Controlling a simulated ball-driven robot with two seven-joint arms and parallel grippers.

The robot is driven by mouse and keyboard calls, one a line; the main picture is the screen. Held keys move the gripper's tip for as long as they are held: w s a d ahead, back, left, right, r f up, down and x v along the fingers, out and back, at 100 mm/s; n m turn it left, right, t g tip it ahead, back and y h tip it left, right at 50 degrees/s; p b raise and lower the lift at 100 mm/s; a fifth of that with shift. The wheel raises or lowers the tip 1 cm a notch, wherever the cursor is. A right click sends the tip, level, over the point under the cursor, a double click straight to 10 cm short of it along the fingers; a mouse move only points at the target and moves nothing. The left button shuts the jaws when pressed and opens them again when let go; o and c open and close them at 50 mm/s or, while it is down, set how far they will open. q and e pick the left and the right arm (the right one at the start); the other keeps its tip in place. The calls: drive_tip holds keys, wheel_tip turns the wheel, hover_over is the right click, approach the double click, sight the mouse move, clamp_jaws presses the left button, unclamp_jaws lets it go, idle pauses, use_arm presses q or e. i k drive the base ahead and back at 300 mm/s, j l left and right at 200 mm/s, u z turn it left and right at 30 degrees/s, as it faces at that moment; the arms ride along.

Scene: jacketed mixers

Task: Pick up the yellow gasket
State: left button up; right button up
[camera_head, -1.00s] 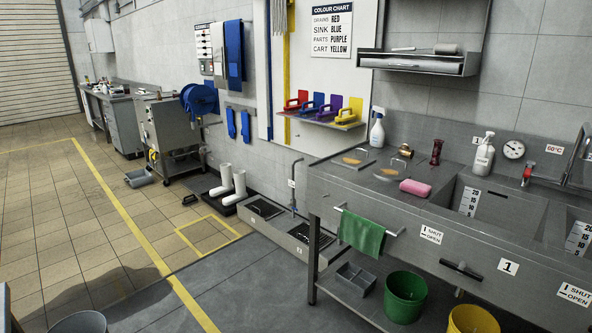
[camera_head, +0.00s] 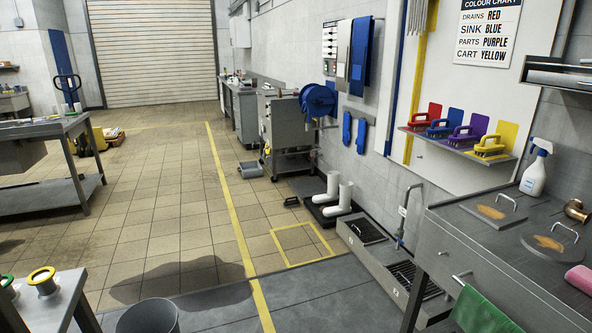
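A yellow ring (camera_head: 41,276) that looks like the yellow gasket sits around the top of a short metal fitting. The fitting stands on a grey metal table (camera_head: 62,300) at the lower left, partly cut off by the picture edge. A similar green ring (camera_head: 6,281) is beside it at the left edge. Neither of my grippers is in view.
A grey bin (camera_head: 147,318) stands on the floor right of that table. A steel sink bench (camera_head: 475,240) fills the right side. Another metal table (camera_head: 60,125) stands at the far left. The tiled floor (camera_head: 165,215) between is mostly clear, with a dark wet-looking patch.

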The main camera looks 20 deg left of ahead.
sight(30, 282)
drive_tip(key=i+u, duration=0.15)
drive_tip(key=u, duration=0.25)
drive_tip(key=i+u, duration=0.2)
drive_tip(key=u, duration=0.2)
drive_tip(key=i+u, duration=0.15)
drive_tip(key=u, duration=0.25)
drive_tip(key=i+l+u, duration=0.1)
drive_tip(key=u, duration=0.3)
drive_tip(key=i+l+u, duration=0.15)
drive_tip(key=u, duration=0.25)
drive_tip(key=i+l, duration=0.05)
